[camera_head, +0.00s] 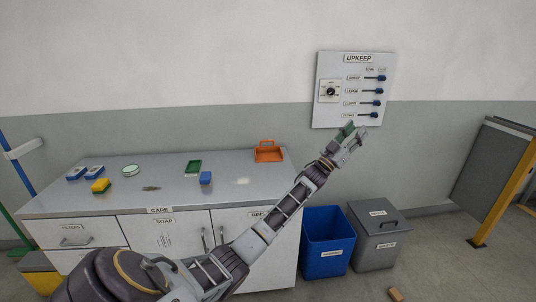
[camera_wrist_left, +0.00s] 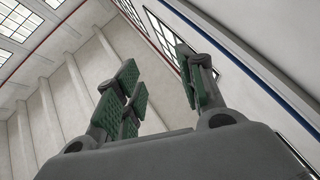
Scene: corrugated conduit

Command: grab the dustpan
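An orange, open-topped piece with a raised handle, which looks like the dustpan (camera_head: 268,153), rests on the back right corner of the counter in the head view. My left gripper (camera_head: 350,134) is raised to the right of it and apart from it, below the wall panel. In the left wrist view, the green-padded fingers of my left gripper (camera_wrist_left: 158,82) stand apart with nothing between them. The dustpan does not show in that view. My right gripper is in neither view.
A switch panel (camera_head: 354,90) hangs on the wall. A blue bin (camera_head: 328,262) and a grey lidded bin (camera_head: 378,255) stand to the counter's right.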

